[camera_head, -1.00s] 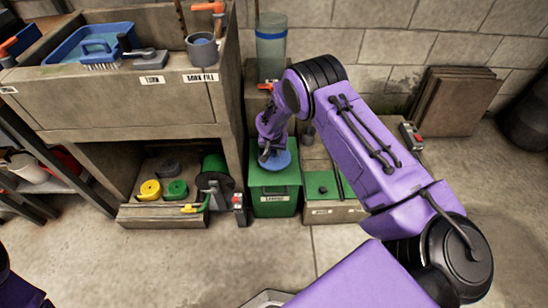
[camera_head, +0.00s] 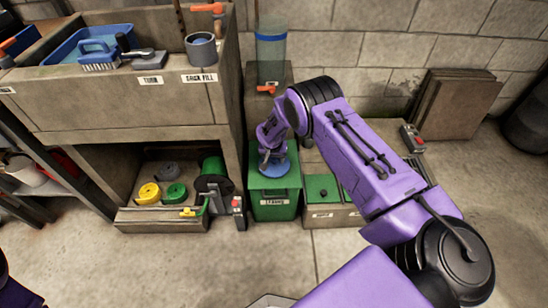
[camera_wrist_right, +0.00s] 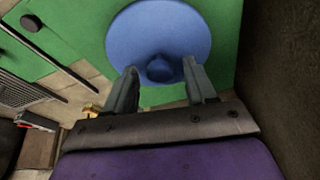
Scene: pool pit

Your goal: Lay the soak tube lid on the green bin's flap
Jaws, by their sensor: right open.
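The soak tube lid is a round blue disc (camera_head: 279,172) with a central knob, lying on top of the green bin (camera_head: 274,205). In the right wrist view the lid (camera_wrist_right: 160,38) rests on the green flap (camera_wrist_right: 225,45), and its knob is between and just beyond my fingertips. My right gripper (camera_wrist_right: 160,85) is open, one finger on each side of the knob, with a gap to it. In the head view my right gripper (camera_head: 272,158) is over the bin, partly hidden by its own wrist. The clear soak tube (camera_head: 271,52) with a blue band stands behind, uncovered. My left gripper is out of view.
A stone sink bench (camera_head: 130,105) with a blue tub (camera_head: 85,45) and grey cup (camera_head: 201,48) stands left of the bin. A second green-topped box (camera_head: 325,190) is right of it. Brown boards (camera_head: 455,103) lean on the wall. Floor in front is clear.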

